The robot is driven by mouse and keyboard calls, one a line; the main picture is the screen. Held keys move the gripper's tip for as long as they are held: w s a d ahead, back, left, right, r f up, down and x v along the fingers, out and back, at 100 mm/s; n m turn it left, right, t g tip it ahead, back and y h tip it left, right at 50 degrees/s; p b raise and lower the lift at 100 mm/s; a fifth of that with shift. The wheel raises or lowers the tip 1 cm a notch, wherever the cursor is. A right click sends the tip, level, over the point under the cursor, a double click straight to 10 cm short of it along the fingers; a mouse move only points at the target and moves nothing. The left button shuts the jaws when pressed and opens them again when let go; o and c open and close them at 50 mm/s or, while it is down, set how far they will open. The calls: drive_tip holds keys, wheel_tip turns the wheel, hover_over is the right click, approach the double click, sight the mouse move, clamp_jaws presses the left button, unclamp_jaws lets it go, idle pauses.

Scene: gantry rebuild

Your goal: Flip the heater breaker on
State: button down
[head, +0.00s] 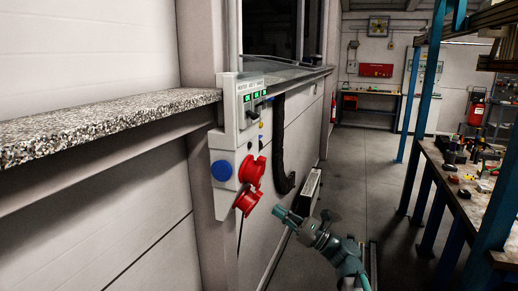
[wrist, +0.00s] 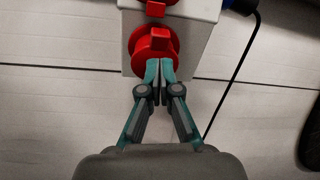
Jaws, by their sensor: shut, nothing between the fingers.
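The breaker panel (head: 251,100) is at the top of a white wall box, with several small green-marked windows in a row under labels too small to read. Dark levers (head: 258,107) sit below them; which is the heater breaker and its position I cannot tell. My gripper (head: 281,212) is well below the breakers, near the box's lower red socket. In the wrist view my gripper (wrist: 160,74) is shut and empty, its teal fingertips overlapping the lower edge of a red socket (wrist: 151,42). I cannot tell whether they touch. The breakers are outside the wrist view.
The box carries a blue socket (head: 221,171) and two red sockets (head: 252,171) that jut out. A black cable (wrist: 232,82) hangs beside it in the wrist view. A granite ledge (head: 110,120) runs left. A cluttered workbench (head: 470,190) stands right; the floor (head: 375,175) between is clear.

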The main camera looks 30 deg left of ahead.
sight(248, 120)
wheel_tip(248, 120, up, 15)
drive_tip(key=s+g+y, duration=0.1)
drive_tip(key=g+y, duration=0.1)
drive_tip(key=y, duration=0.1)
drive_tip(key=shift+s+a+r+m+y, duration=0.2)
drive_tip(key=shift+s+a+m+y, duration=0.1)
drive_tip(key=shift+s+m, duration=0.1)
drive_tip(key=p+x, duration=0.3)
drive_tip(key=x, duration=0.6)
drive_tip(key=shift+a+r, duration=0.2)
drive_tip(key=shift+r, duration=0.15)
drive_tip(key=r+p, duration=0.1)
drive_tip(key=d+r, duration=0.1)
drive_tip(key=r, duration=0.1)
drive_tip(key=shift+d+p, duration=0.2)
drive_tip(key=shift+p, duration=0.2)
drive_tip(key=shift+d+r, duration=0.1)
drive_tip(key=shift+r, duration=0.15)
